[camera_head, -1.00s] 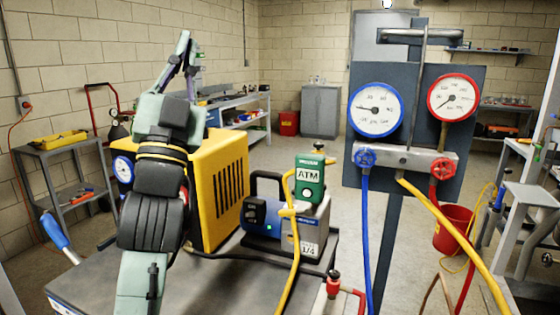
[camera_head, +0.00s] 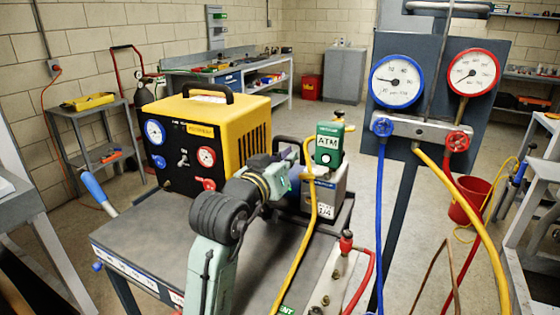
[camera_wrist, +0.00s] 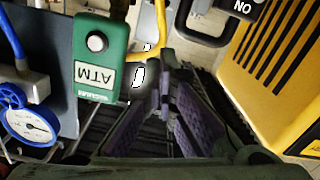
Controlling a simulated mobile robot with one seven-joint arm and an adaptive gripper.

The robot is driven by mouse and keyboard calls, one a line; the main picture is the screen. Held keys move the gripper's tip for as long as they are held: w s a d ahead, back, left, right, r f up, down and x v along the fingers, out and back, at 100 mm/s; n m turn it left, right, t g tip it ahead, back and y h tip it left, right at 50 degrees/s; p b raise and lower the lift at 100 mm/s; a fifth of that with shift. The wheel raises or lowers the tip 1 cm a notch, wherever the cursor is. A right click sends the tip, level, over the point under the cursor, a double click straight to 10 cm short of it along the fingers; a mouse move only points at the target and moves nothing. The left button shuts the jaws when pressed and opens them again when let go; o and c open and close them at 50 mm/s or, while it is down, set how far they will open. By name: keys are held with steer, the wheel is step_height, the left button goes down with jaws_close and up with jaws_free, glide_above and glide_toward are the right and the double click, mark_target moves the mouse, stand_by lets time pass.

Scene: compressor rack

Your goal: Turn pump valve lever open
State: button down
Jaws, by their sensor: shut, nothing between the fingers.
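The pump (camera_head: 322,200) stands on the cart, a blue and grey body with a label near its front. A green block marked ATM (camera_head: 328,148) sits on top, with a brass-coloured fitting above it. I cannot clearly make out the valve lever. The green block shows large and upside down at the upper left of the wrist view (camera_wrist: 98,65), with a round white knob on its face. My gripper (camera_wrist: 168,75) is shut and empty, its purple fingers to the right of the block and apart from it. In the head view my arm reaches to the pump's left side.
A yellow hose (camera_head: 308,205) rises beside the pump. The yellow recovery machine (camera_head: 215,130) stands behind my arm. The gauge manifold (camera_head: 425,130) with blue, yellow and red hoses is at the right. The cart top (camera_head: 150,240) is clear at front left.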

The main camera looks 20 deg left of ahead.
mark_target(314, 176)
steer(key=shift+w+d+f+p, duration=0.2)
steer(key=shift+w+f+p, duration=0.05)
steer(key=shift+w+f, duration=0.4)
steer(key=shift+w+d+f+p, duration=0.2)
steer(key=shift+w+f, duration=0.4)
steer(key=shift+f, duration=0.1)
steer(key=shift+w+d+f+p, duration=0.2)
steer(key=shift+w+f+p, duration=0.05)
steer(key=shift+w+f, duration=0.4)
steer(key=shift+f, duration=0.1)
